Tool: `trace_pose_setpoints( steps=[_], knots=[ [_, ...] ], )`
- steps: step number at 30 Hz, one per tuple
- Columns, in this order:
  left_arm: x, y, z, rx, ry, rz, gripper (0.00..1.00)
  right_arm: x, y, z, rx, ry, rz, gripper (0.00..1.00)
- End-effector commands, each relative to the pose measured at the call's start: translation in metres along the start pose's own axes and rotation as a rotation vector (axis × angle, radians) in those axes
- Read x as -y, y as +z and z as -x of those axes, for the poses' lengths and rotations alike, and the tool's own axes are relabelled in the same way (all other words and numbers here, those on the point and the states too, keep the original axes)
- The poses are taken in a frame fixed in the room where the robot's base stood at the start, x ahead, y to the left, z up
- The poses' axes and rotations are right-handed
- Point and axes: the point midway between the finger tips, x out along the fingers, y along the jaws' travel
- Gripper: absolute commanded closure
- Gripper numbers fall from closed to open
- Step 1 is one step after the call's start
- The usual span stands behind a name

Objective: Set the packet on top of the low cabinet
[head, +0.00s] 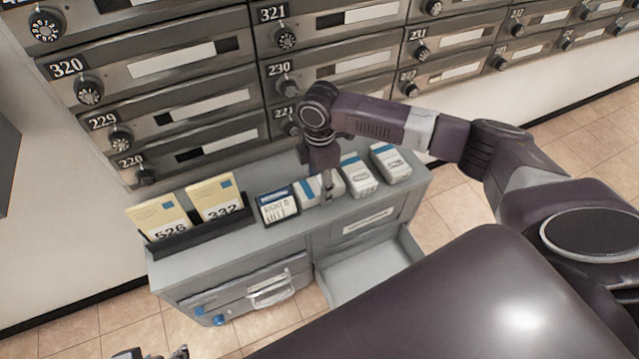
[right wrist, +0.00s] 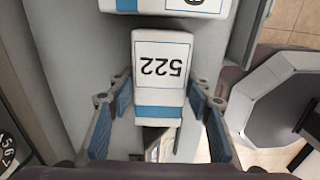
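The low cabinet (head: 231,253) is grey and stands below the mailbox wall. White packets with blue bands stand on its top, among them one at the right end (head: 390,163) and one beside it (head: 358,176). My right gripper (head: 327,188) reaches down over the cabinet top. Whether this packet rests on the cabinet is hard to tell. My left gripper (head: 152,353) shows only at the bottom edge, with its fingertips apart.
An open drawer (head: 365,272) sticks out at the front right. Mailboxes (head: 190,113) rise closely behind.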

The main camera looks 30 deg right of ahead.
Motion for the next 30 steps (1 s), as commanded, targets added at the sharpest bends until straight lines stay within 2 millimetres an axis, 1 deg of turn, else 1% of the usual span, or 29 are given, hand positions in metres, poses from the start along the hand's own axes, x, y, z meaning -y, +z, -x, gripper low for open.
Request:
trace_pose_setpoints(
  steps=[1,3,4,15,16,17,20,21,24,26,27,28,30],
  knots=[
    [0.000,0.000,0.000,0.000,0.000,0.000,0.56,0.000,0.000,0.000,0.000,0.000,0.000,0.47],
    [0.000,0.000,0.000,0.000,0.000,0.000,0.56,0.000,0.000,0.000,0.000,0.000,0.000,0.39],
    [0.000,0.000,0.000,0.000,0.000,0.000,0.56,0.000,0.000,0.000,0.000,0.000,0.000,0.38],
    [0.000,-0.002,-0.002,-0.013,0.000,0.000,0.56,0.000,0.000,0.003,0.000,0.001,0.000,0.38],
    [0.000,-0.007,0.000,-0.025,0.001,0.000,0.56,0.000,0.000,0.006,0.000,0.001,0.000,0.38],
    [0.000,-0.005,0.002,-0.014,0.001,-0.001,0.56,0.000,0.000,0.011,0.000,0.001,0.000,0.38],
    [0.002,0.015,0.009,0.068,-0.002,0.002,0.56,0.000,0.000,0.027,0.000,0.001,-0.001,0.38],
    [0.003,0.023,0.013,0.100,-0.004,0.003,0.56,0.000,0.000,0.035,0.000,0.001,0.000,0.38],
    [0.003,0.016,0.022,0.089,-0.004,0.003,0.56,-0.001,0.000,0.063,0.000,0.003,0.000,0.38],
    [0.003,0.014,0.026,0.090,-0.004,0.003,0.56,-0.001,0.000,0.077,-0.001,0.003,0.000,0.38],
    [0.003,0.014,0.026,0.091,-0.003,0.003,0.56,-0.001,0.000,0.085,-0.001,0.002,0.000,0.38],
    [0.003,0.016,0.016,0.099,-0.003,0.002,0.56,-0.001,0.000,0.089,-0.001,0.001,0.000,0.38],
    [0.002,0.017,0.004,0.104,-0.002,0.002,0.56,-0.001,0.000,0.100,-0.001,0.001,0.000,0.38]
  ],
)
